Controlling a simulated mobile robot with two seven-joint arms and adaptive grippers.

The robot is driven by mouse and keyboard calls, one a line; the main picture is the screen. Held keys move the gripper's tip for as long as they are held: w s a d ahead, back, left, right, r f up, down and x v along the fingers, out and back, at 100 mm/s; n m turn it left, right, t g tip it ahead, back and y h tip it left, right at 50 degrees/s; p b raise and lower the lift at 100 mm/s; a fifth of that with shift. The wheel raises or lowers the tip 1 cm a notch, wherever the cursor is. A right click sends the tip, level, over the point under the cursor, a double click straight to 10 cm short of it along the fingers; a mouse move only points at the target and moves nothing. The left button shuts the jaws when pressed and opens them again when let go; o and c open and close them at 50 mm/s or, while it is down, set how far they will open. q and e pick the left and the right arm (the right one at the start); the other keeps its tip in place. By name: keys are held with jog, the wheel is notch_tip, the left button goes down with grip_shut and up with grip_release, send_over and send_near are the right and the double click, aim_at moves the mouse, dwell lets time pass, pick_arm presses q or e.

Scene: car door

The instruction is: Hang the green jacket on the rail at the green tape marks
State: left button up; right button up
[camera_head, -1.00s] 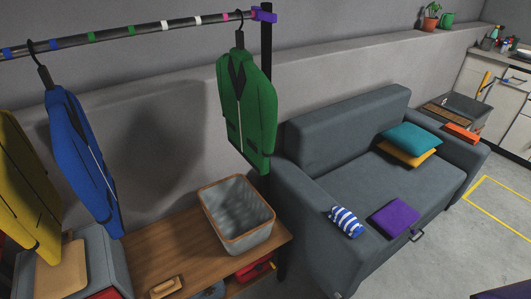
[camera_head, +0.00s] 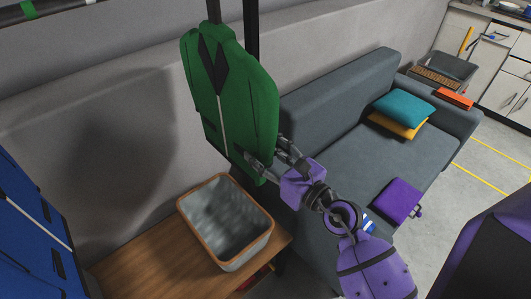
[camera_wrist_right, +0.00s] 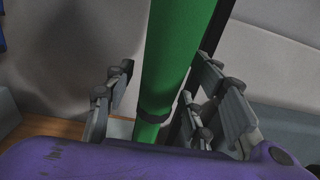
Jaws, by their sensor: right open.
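The green jacket (camera_head: 235,95) hangs upright in the head view, with its hanger top cut off by the upper edge. My right gripper (camera_head: 267,152) is at its lower right edge, with the fingers apart. In the right wrist view the green jacket (camera_wrist_right: 172,65) runs between the open fingers of my right gripper (camera_wrist_right: 165,75); I cannot tell whether they touch it. The rail (camera_head: 75,8) shows only at the upper left, with green tape marks (camera_head: 27,9) on it. My left gripper is not in view.
A blue jacket (camera_head: 35,235) hangs at the left. A grey basket (camera_head: 225,222) stands on the wooden bench (camera_head: 150,255) below the green jacket. A dark post (camera_head: 251,30) stands just behind the jacket. A grey sofa (camera_head: 330,90) fills the right side.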

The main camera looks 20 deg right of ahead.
aim_at(248, 136)
jog(key=x, duration=0.5)
jog(key=shift+w+r+p, duration=0.15)
jog(key=shift+p, duration=0.2)
jog(key=shift+w+a, duration=0.25)
jog(key=shift+w, duration=0.25)
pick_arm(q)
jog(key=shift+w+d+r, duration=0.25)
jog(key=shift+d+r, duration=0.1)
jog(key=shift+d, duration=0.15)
pick_arm(e)
grip_shut()
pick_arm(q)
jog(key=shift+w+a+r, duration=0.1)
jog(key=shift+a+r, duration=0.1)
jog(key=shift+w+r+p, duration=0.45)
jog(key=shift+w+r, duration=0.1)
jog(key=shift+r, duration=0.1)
pick_arm(e)
jog(key=shift+w+r, duration=0.1)
jog(key=shift+r, duration=0.25)
